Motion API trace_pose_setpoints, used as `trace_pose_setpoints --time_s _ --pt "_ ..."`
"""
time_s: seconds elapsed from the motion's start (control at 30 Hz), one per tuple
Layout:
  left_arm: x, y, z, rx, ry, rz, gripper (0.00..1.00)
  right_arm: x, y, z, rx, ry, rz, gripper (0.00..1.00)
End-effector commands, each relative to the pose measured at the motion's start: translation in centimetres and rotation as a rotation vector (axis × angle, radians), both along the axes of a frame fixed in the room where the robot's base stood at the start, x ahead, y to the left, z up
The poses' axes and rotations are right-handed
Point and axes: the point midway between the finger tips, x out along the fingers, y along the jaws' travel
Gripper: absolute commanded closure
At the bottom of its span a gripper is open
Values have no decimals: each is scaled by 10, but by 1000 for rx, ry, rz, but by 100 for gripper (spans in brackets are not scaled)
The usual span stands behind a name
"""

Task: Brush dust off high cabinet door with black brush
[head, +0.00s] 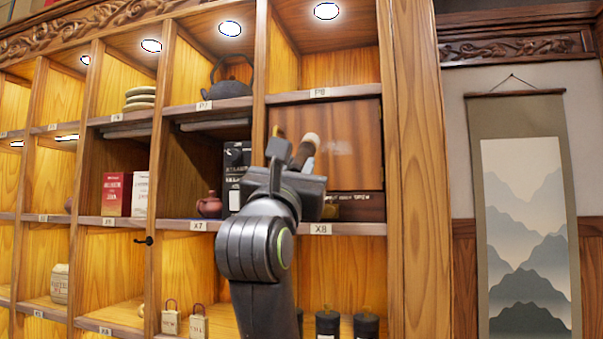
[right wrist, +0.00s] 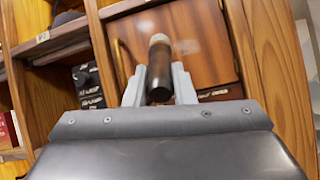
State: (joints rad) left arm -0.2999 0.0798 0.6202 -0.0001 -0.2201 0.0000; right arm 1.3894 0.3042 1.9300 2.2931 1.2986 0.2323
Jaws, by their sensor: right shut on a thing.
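The high cabinet door (head: 352,160) is a reddish-brown wood panel below the P8 label, and it also fills the top of the right wrist view (right wrist: 205,65). Pale dusty smudges show on its face. My right gripper (head: 291,162) is raised in front of the door's left part and shut on the brush (head: 304,153). The brush has a dark handle and a pale tip pointing up toward the door. In the right wrist view the brush (right wrist: 160,72) stands between the two fingers. I cannot tell whether its tip touches the door. My left gripper is not in view.
Wooden shelf cubbies surround the door. A dark teapot (head: 229,82) is up left, black boxes (head: 236,160) and a small clay pot (head: 209,205) are left, and black canisters (head: 366,323) are below. A hanging scroll (head: 525,230) is on the right wall.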

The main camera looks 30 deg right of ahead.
Motion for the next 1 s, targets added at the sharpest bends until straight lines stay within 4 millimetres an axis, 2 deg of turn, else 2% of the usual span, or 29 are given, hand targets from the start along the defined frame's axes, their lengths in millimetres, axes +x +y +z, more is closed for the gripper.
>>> trace_pose_setpoints --time_s 0.1,0.5,0.8,1.0 --pt "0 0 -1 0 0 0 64 -5 6 0 0 -2 2 100" --pt "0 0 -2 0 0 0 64 -7 8 0 -1 -1 1 100" --pt "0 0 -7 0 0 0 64 -22 27 -1 0 -2 3 100" --pt "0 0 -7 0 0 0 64 -26 30 0 1 -1 1 100"
